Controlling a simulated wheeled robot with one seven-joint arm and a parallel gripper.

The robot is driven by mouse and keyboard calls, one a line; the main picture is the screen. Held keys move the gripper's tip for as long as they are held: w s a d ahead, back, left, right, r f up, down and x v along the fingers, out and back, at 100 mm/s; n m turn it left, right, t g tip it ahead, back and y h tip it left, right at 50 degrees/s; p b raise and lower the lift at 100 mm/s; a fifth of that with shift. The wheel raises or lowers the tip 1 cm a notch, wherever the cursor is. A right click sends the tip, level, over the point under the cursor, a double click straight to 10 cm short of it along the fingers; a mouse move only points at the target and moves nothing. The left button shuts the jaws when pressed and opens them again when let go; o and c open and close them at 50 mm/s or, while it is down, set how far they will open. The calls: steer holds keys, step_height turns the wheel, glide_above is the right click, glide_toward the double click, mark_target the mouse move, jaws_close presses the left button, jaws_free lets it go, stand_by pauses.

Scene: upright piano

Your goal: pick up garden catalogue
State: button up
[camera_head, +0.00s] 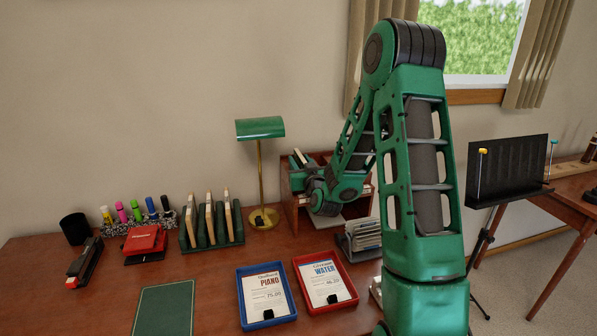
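I cannot make out which thing is the garden catalogue; no readable label names it. Several thin upright items (228,214) stand in a green rack on the desk. A brown wooden organizer (287,205) stands at the back of the desk, and light-edged items show at its top. My green arm reaches down in front of this organizer and covers much of it. The end of my arm, with my gripper (299,176), is at the organizer's upper left part. Its fingers are too small and hidden to tell whether they are open or hold anything.
A green desk lamp (260,129) stands left of the organizer. A blue tray (246,315) and a red tray (349,300) hold labelled papers at the front. A card holder (362,238) sits beside my arm. Stapler, red punch (145,240) and pens are left.

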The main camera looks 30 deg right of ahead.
jaws_close()
steer(key=shift+d, duration=0.1)
steer(key=shift+r, duration=0.15)
